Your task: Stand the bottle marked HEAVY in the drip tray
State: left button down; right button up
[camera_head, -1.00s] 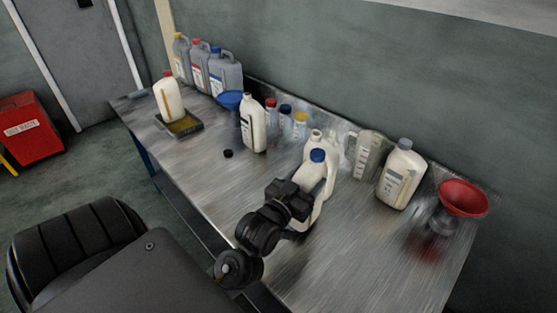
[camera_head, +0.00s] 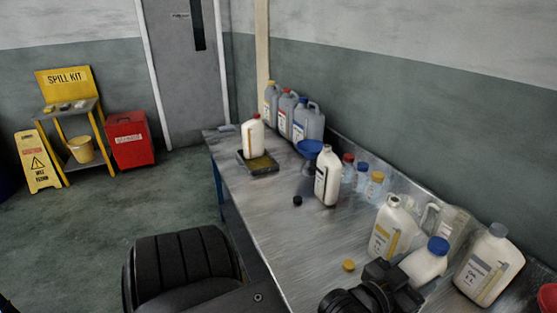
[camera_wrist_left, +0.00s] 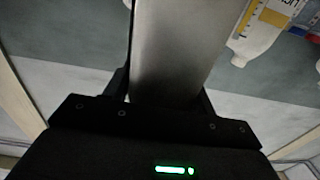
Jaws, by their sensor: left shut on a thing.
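My left gripper (camera_head: 395,290) is at the bottom of the head view, shut on a white bottle with a blue cap (camera_head: 424,264). The bottle looks tilted, and its lower part is hidden; I cannot tell whether it touches the bench. The drip tray (camera_head: 262,169) is black with a yellowish inside, at the bench's far end. A white bottle with a red cap (camera_head: 253,139) stands in it. My right gripper is not in view.
A black cap (camera_head: 297,201) and yellow cap (camera_head: 349,265) lie loose.

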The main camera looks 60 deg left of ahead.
aim_at(262, 166)
jog(key=z, duration=2.6)
jog(key=k, duration=2.25)
jog(key=u, duration=2.5)
